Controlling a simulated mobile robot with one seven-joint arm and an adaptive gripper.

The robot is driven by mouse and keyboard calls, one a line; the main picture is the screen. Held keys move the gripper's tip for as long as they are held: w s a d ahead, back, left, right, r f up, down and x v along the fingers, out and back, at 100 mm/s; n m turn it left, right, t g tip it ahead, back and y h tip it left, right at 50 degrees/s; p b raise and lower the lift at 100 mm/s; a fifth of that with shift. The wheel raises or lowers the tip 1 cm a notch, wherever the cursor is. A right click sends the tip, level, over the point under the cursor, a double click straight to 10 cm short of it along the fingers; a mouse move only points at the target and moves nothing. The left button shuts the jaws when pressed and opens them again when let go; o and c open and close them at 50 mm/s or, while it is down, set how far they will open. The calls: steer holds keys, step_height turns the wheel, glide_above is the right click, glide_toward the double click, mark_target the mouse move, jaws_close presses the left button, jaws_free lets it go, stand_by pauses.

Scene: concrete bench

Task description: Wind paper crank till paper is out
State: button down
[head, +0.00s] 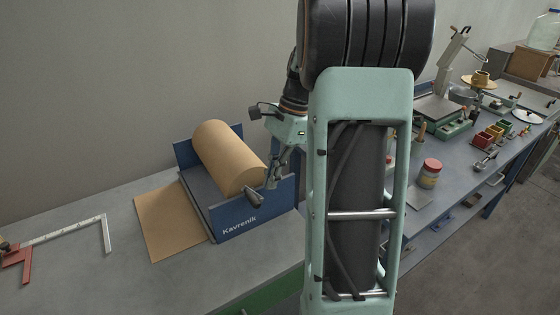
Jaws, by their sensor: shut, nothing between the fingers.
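A blue paper dispenser (255,215) marked "Kavrenik" stands on the concrete bench in the head view. A large brown paper roll (225,155) lies in it. A flat sheet of brown paper (170,222) lies on the bench along the dispenser's left side. The crank (254,197), with a dark grip, is at the front end of the roll, by the dispenser's front wall. My gripper (272,185) is shut and points down just to the right of the crank. The fingertips are small here, and I cannot tell whether they touch it.
A steel square (85,230) and a red tool (18,262) lie at the bench's left. My arm covers the middle right. Behind it, a blue bench holds a red-lidded jar (430,173), coloured bins (490,137) and a press (445,100). The front left bench is clear.

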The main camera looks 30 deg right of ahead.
mark_target(252, 197)
steer(key=shift+a+f, duration=0.25)
steer(key=shift+a, duration=0.35)
steer(key=shift+a+f, duration=0.25)
steer(key=shift+a, duration=0.35)
steer(key=shift+a, duration=0.1)
steer(key=shift+s+a+h, duration=0.1)
steer(key=shift+a+h, duration=0.1)
steer(key=shift+h, duration=0.2)
steer(key=shift+a+f+h, duration=0.1)
steer(key=shift+a+h, duration=0.2)
steer(key=shift+h, duration=0.1)
steer(key=shift+a+f+h+b, duration=0.3)
steer(key=shift+a+h+b, duration=0.05)
steer(key=shift+a+h, duration=0.6)
steer(key=a+h+b, duration=0.1)
steer(key=a+f+h+b, duration=0.1)
steer(key=h, duration=0.1)
steer(key=shift+f, duration=0.25)
steer(key=shift+a+f+b, duration=0.1)
steer(key=shift+b, duration=0.25)
